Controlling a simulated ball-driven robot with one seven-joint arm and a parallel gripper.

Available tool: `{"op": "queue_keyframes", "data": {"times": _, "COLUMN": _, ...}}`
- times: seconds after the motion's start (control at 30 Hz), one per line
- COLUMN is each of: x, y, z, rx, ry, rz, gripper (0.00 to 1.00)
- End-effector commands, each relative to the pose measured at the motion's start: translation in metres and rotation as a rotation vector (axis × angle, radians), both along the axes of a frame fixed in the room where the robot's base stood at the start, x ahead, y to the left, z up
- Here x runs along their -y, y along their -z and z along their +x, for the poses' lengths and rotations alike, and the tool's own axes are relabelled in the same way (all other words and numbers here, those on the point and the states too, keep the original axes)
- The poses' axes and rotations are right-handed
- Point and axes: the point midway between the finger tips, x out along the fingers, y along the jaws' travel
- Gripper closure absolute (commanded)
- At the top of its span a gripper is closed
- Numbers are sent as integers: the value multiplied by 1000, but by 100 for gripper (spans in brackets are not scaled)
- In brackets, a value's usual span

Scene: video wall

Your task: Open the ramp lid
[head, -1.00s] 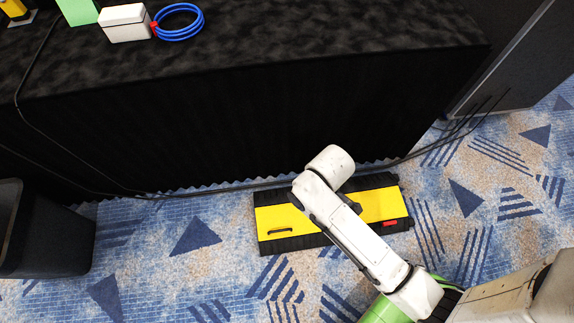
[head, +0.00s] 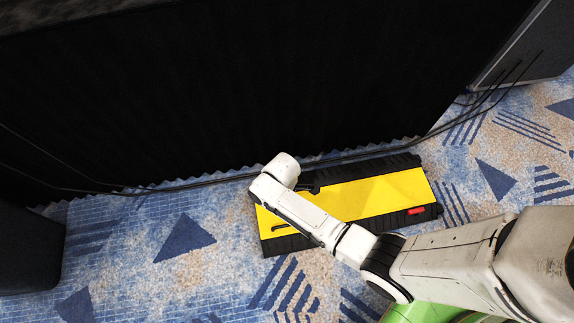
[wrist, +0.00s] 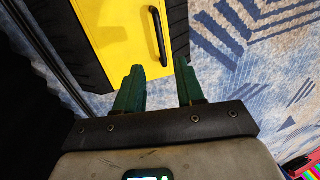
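The cable ramp lies on the carpet, with a yellow lid (head: 375,196) between black ribbed sides. The lid lies flat and looks shut. A black bar handle (head: 281,227) is at its left end, and a red piece (head: 416,210) is at its right end. In the wrist view the lid (wrist: 105,30) and handle (wrist: 158,38) lie ahead of my gripper (wrist: 160,85). Its two green fingers are apart with nothing between them, and the handle is beyond the fingertips, untouched. In the head view my arm covers part of the lid, and my fingers are hidden.
A black-draped table (head: 240,90) stands behind the ramp. Dark cables (head: 215,180) run along the floor between drape and ramp. A dark bin (head: 28,250) stands at left and a dark case (head: 525,45) at back right. Carpet left of the ramp is clear.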

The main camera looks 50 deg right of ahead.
Motion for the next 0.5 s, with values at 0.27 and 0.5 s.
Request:
{"op": "queue_keyframes", "data": {"times": 0.27, "x": -6, "y": 54, "z": -9, "rx": -2, "ry": 1, "rz": 0, "gripper": 62}}
{"op": "queue_keyframes", "data": {"times": 0.5, "x": -10, "y": 86, "z": -14, "rx": 0, "ry": 1, "rz": 0, "gripper": 62}}
